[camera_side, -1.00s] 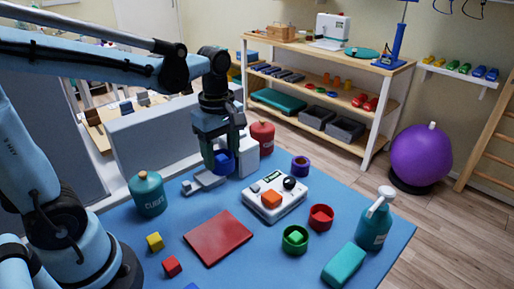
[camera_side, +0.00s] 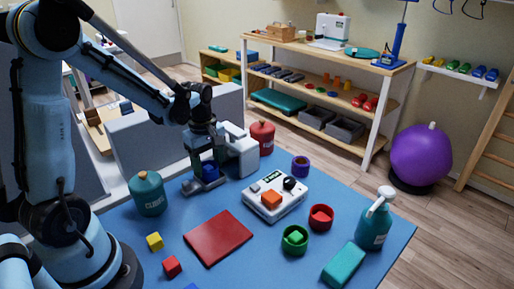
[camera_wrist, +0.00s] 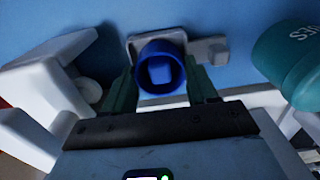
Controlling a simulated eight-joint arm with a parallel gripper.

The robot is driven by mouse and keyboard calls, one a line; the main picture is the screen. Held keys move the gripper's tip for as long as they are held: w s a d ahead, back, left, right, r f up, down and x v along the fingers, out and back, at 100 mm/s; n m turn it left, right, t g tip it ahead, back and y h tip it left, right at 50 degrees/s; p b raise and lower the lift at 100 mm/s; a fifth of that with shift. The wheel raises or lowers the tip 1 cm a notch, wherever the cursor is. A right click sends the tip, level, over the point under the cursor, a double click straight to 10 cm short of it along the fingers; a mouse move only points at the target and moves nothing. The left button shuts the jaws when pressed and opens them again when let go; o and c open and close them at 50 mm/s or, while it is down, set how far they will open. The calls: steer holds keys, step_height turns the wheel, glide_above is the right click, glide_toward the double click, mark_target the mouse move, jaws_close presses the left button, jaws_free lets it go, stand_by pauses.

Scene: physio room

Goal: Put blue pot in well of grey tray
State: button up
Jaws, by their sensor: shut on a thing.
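The blue pot (camera_side: 211,173) is held between the fingers of my gripper (camera_side: 207,167), which is shut on it. In the wrist view the pot (camera_wrist: 160,84) is seen from above, with a blue block (camera_wrist: 160,68) inside, and a finger of my gripper (camera_wrist: 160,78) on either side. The grey tray (camera_side: 190,187) lies on the blue mat under the pot. In the wrist view the tray (camera_wrist: 208,48) shows behind and right of the pot. The pot hides the well, so I cannot tell whether its base is in it or just above.
A teal bottle (camera_side: 148,194) stands left of the tray. A white device (camera_side: 242,157) and a red bottle (camera_side: 262,136) are close on the right. A white panel with knobs (camera_side: 275,197), a red pad (camera_side: 218,238) and small cups are nearer the front of the blue mat (camera_side: 180,225).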

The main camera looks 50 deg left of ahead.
steer(key=shift+f, duration=0.25)
steer(key=shift+f, duration=0.1)
steer(key=o, duration=1.1)
step_height(320, 180, up, 12)
steer(key=f, duration=0.1)
steer(key=shift+s+d+r+m+t, duration=0.1)
steer(key=shift+s+d+m+t, duration=0.9)
steer(key=shift+d+m, duration=1.5)
steer(key=shift+s+d+m+t, duration=0.45)
steer(key=shift+d+m+t, duration=1.05)
steer(key=shift+m, duration=2)
steer(key=shift+s+d+r+m+t, duration=0.1)
steer(key=shift+s+d+m+t, duration=0.85)
steer(key=shift+d+m, duration=1.6)
